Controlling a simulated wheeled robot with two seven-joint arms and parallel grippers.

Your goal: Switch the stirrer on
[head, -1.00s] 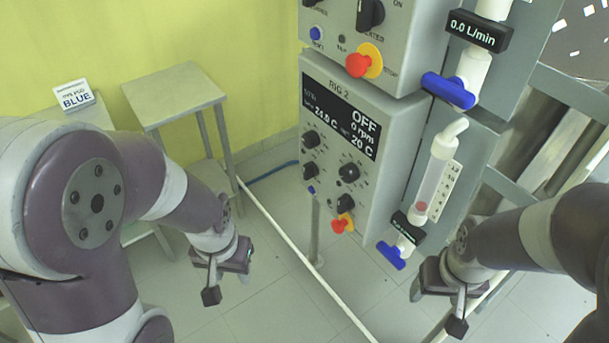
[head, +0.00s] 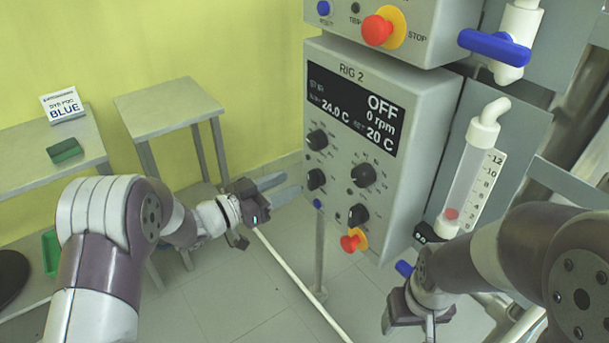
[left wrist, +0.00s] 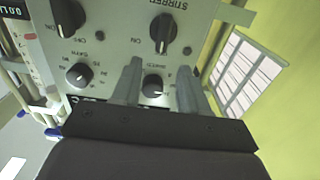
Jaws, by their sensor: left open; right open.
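The RIG 2 box (head: 345,130) has a dark display (head: 355,110) reading OFF, 0 rpm, 24.0 C and 20 C. Its front carries several black knobs. In the left wrist view the panel appears upside down; the large knob beside the STIRRER label (left wrist: 163,32) is at upper middle, and a smaller knob (left wrist: 153,87) shows between my fingers. My left gripper (head: 285,187) is open and empty, left of the box, its fingers pointing at the panel and apart from it. My right gripper (head: 428,322) hangs open below the flow tube, its fingertips partly hidden.
A red stop button (head: 352,241) sits low on the box, another (head: 377,30) on the box above. A flow tube (head: 468,185) and blue valve handle (head: 495,46) stand right. A small table (head: 170,105) and BLUE sign (head: 62,105) are left.

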